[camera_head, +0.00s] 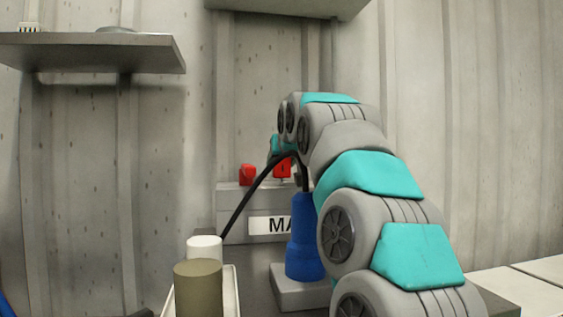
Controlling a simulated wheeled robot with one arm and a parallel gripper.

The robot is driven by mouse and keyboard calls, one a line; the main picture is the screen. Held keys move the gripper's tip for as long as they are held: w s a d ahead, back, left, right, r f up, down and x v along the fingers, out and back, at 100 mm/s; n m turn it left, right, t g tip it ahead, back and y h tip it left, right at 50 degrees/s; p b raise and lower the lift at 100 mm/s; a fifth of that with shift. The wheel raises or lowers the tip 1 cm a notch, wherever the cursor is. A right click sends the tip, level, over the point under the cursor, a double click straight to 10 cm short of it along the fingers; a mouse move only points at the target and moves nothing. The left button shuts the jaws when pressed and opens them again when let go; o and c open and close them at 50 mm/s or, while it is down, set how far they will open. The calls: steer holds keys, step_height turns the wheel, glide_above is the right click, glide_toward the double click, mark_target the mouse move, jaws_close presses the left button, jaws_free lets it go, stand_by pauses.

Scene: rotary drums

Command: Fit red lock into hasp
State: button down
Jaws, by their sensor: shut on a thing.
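A red block with a dark mark (282,168), which looks like the red lock, is at the end of my arm, just above the grey box. My gripper (284,154) is small, far off and partly covered by my wrist and a black cable. It is shut on this red lock; its fingertips are not clear. A second red block (246,174) sits to the left on top of the grey box. I cannot make out the hasp; it may be hidden behind my arm or the lock.
The grey box (233,207) has a white label reading "MA", its rest hidden. A blue cylinder (304,245) stands on a grey base in front. A white cylinder (204,246) and an olive cylinder (198,288) stand left on a pale tray (232,290). A shelf (90,52) juts out upper left.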

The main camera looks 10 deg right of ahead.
steer(key=shift+f+b, duration=0.55)
steer(key=shift+f, duration=0.25)
steer(key=shift+c, duration=0.8)
jaws_free()
steer(key=v, duration=0.8)
